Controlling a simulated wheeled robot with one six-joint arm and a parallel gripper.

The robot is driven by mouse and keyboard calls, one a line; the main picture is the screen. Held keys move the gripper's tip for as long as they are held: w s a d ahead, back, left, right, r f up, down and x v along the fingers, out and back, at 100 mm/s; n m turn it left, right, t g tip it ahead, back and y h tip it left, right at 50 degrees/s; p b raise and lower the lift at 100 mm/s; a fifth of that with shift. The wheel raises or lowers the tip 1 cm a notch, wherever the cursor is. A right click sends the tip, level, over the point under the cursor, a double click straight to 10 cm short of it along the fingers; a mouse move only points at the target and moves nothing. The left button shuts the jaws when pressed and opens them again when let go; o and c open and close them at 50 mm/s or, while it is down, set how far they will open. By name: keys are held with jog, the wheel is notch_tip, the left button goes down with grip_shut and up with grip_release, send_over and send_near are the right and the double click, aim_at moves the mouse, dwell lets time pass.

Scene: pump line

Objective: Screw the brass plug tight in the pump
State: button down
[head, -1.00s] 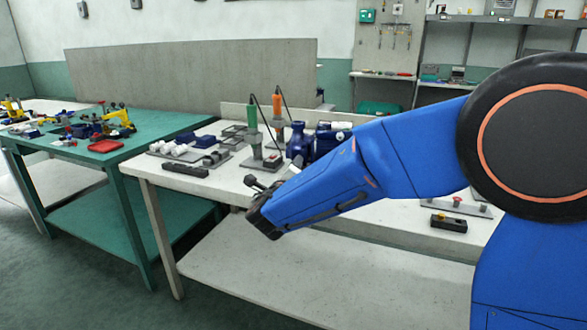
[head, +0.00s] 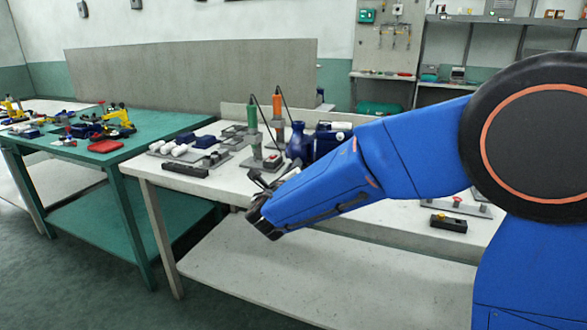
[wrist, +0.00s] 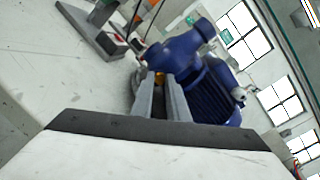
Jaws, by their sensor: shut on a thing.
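The blue pump (head: 297,142) stands on the white bench in the head view, partly hidden behind my arm. In the wrist view the pump (wrist: 180,50) lies straight ahead of my fingers. The brass plug (wrist: 159,77) shows as a small golden spot between my fingertips, against the pump's side. My gripper (wrist: 163,85) is shut on the plug. Most of the plug is hidden by the fingers, so how deep it sits cannot be seen. In the head view my gripper (head: 268,182) is over the bench's front part.
Green and orange hand tools (head: 252,115) on cables stand on a grey stand beside the pump. A tray with white and blue parts (head: 190,150) and a dark block (head: 185,170) lie left. A fixture with a red knob (head: 456,201) is at the right.

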jog(key=shift+m, duration=0.3)
jog(key=shift+m, duration=1.7)
jog(key=shift+m, duration=1.7)
jog(key=shift+m, duration=1.7)
